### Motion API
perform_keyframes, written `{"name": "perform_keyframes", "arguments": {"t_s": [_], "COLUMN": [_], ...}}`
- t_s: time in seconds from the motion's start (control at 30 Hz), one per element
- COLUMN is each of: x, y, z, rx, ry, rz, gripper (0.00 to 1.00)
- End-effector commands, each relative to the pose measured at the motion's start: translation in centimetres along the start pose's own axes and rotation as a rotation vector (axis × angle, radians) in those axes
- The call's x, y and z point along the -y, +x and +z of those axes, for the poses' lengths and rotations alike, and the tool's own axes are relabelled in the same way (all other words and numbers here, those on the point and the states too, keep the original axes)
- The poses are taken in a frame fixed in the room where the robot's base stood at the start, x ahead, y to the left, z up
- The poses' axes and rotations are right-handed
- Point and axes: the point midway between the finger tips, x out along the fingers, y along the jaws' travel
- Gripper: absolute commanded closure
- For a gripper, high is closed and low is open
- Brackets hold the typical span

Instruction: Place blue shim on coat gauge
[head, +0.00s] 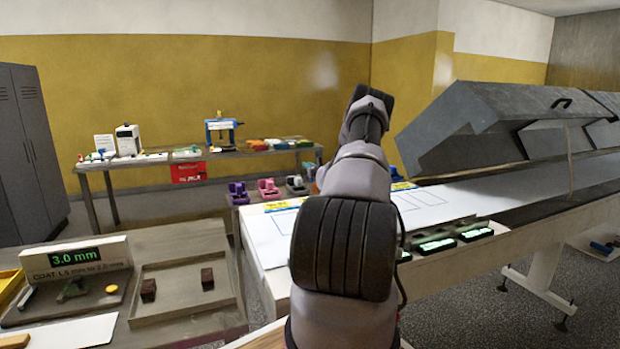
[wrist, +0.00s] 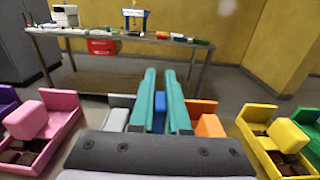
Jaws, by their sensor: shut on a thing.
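My gripper (wrist: 163,75) shows in the wrist view as two long teal fingers, close together. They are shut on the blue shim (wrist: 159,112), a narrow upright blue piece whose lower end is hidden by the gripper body. In the head view my arm hides the gripper and the shim. The coat gauge (head: 75,258) stands on the left table, well left of my arm. Its display reads 3.0 mm above the printed words COAT 1.5 mm to 2.0 mm, and small parts lie on its base.
Around the gripper are coloured holders: pink (wrist: 60,108), orange (wrist: 209,125) and yellow (wrist: 287,135), some with brown pieces. A shallow tray (head: 183,262) with two brown blocks sits right of the gauge. The conveyor with its grey hood (head: 500,125) is at the right.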

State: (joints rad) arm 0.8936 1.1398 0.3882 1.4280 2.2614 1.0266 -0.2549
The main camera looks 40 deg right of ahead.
Motion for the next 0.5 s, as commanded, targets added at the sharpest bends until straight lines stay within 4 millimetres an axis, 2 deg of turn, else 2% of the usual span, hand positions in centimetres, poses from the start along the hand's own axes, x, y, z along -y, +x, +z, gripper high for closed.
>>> {"name": "perform_keyframes", "arguments": {"t_s": [0.17, 0.37, 0.5], "x": [0.0, 0.0, 0.0], "y": [0.0, 0.0, 0.1], "z": [-1.4, -4.0, -4.2], "rx": [0.001, 0.001, 0.003], "ry": [0.001, 0.001, -0.001], "rz": [-0.001, 0.000, 0.000], "gripper": [1.00, 1.00, 1.00]}}
